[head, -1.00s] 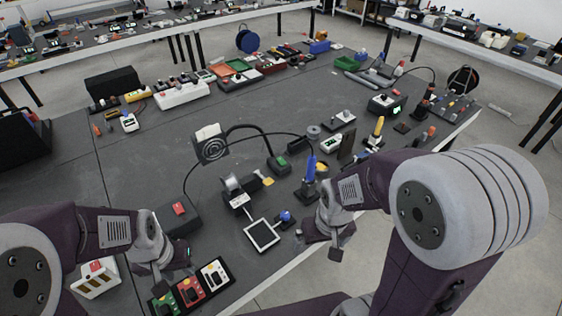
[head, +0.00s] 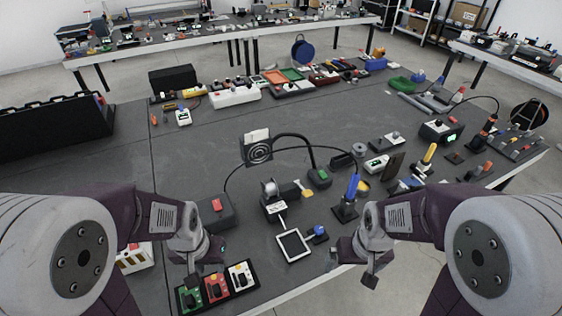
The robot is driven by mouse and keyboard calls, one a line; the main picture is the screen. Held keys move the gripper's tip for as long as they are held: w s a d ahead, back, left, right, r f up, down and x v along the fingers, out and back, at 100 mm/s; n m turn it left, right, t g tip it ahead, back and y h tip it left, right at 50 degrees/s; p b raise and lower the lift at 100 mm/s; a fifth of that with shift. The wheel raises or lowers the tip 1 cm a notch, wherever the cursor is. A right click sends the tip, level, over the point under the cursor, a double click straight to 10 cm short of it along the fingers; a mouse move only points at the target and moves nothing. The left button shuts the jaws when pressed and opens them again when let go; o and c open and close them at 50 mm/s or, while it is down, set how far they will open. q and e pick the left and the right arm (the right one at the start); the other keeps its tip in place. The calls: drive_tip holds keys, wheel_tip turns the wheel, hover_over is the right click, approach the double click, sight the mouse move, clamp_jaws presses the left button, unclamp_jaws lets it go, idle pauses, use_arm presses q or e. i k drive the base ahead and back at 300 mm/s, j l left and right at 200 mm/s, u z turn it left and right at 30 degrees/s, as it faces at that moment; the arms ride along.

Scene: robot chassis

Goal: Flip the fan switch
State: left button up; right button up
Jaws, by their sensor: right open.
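A small fan-like unit (head: 258,150) with a ringed round face and a white top stands mid-table. A black curved arm runs from near it to a dark box with a green top (head: 319,176). A dark box with a red button (head: 216,205) sits to its lower left, with a thin cable arching from it. I cannot tell which one is the fan switch. My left gripper (head: 193,275) hangs at the near edge beside the coloured switch panel, apart from the fan; its jaw gap is not clear. My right gripper (head: 352,268) is open and empty beyond the near table edge.
A panel with green, red and white switch modules (head: 217,286) lies at the near edge. A white-framed tablet (head: 293,246), a blue-topped stand (head: 348,200) and a blue knob (head: 319,231) crowd the near right. Bare tabletop (head: 110,185) lies to the left.

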sight(321, 173)
drive_tip(key=i+l+u, duration=0.15)
drive_tip(key=l+u, duration=0.3)
drive_tip(key=i+l+u, duration=0.1)
drive_tip(key=l+u, duration=1.2)
drive_tip(key=k+l+u, duration=0.15)
drive_tip(key=l+u, duration=0.25)
drive_tip(key=l, duration=0.1)
